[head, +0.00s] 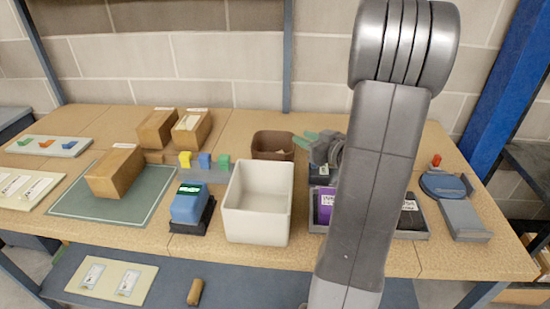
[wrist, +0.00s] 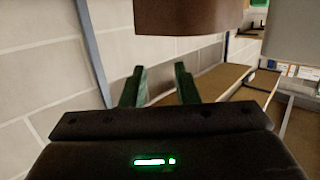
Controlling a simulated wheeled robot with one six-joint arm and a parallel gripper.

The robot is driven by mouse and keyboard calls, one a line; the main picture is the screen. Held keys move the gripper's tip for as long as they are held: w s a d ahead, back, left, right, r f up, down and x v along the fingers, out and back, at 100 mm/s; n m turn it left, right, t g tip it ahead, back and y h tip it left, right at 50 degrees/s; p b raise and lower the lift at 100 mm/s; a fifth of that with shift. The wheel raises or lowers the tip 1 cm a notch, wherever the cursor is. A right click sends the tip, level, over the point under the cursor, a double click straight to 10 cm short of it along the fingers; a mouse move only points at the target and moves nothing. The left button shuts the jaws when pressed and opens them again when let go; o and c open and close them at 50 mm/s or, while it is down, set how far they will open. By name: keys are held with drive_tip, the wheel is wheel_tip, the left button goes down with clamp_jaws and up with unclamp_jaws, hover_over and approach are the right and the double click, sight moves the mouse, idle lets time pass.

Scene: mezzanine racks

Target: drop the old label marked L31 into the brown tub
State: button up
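The brown tub (head: 272,146) stands at the back of the bench, behind the white bin. My gripper (head: 303,138) is just right of it, its green fingers pointing left towards the tub. In the wrist view my gripper (wrist: 159,75) has its fingers apart, with nothing visible between them. A brown rounded surface (wrist: 190,15), seemingly the tub, shows beyond the fingertips at the top. I cannot make out the marking L31 on any label. White labels show on a purple item (head: 326,205) and a dark item (head: 411,216) in a grey tray, partly hidden by my arm.
A white bin (head: 232,223) stands at the front middle, beside a blue device (head: 187,203). A cardboard box (head: 115,172) rests on a green mat (head: 130,208). Coloured blocks (head: 205,161) stand left of the tub. A blue round fixture (head: 442,184) is at right.

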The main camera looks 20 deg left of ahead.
drive_tip(key=shift+v, duration=2.3)
drive_tip(key=r+p+x, duration=0.2)
drive_tip(key=x, duration=1.1)
drive_tip(key=shift+w+a+r+p, duration=0.2)
drive_tip(key=shift+a+r+p, duration=0.1)
drive_tip(key=shift+a+p, duration=0.1)
drive_tip(key=shift+d, duration=0.1)
